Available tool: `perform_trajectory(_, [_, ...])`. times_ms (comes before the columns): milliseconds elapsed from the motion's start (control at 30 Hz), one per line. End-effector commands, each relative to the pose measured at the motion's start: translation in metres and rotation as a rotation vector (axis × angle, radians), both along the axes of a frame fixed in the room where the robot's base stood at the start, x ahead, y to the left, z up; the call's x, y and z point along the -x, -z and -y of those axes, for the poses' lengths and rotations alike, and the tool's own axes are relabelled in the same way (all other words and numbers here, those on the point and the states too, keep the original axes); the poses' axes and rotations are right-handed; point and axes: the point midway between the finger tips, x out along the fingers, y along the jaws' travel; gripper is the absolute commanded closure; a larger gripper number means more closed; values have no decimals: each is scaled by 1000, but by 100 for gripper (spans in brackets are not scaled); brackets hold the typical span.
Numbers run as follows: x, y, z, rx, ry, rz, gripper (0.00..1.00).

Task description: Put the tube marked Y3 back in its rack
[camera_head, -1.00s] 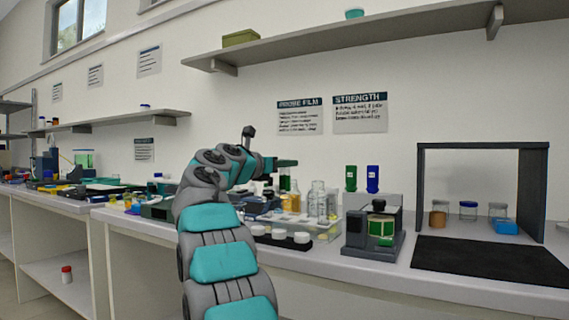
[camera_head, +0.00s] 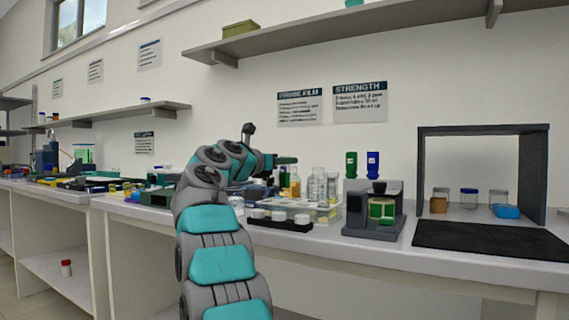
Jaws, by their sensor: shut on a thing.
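My gripper (camera_head: 284,161) is at the end of my teal and grey arm, over the back middle of the bench. It is shut on a small green tube (camera_head: 284,177), held roughly upright below the jaws. Its marking is too small to read, so I cannot tell if it is Y3. Clear and amber glassware stands just right of it. The tube's rack cannot be made out clearly; my arm hides part of the bench there.
Clear bottles (camera_head: 318,184) and a black strip with white-capped jars (camera_head: 279,221) stand near the gripper. A grey device (camera_head: 373,218) is to their right. A dark frame (camera_head: 426,165) stands behind a black mat (camera_head: 490,241). The bench's front edge is mostly clear.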

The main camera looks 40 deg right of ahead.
Motion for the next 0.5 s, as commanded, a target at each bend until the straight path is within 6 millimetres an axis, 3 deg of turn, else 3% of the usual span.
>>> perform_trajectory(500, [2, 31, 0, 1, 2, 2, 100])
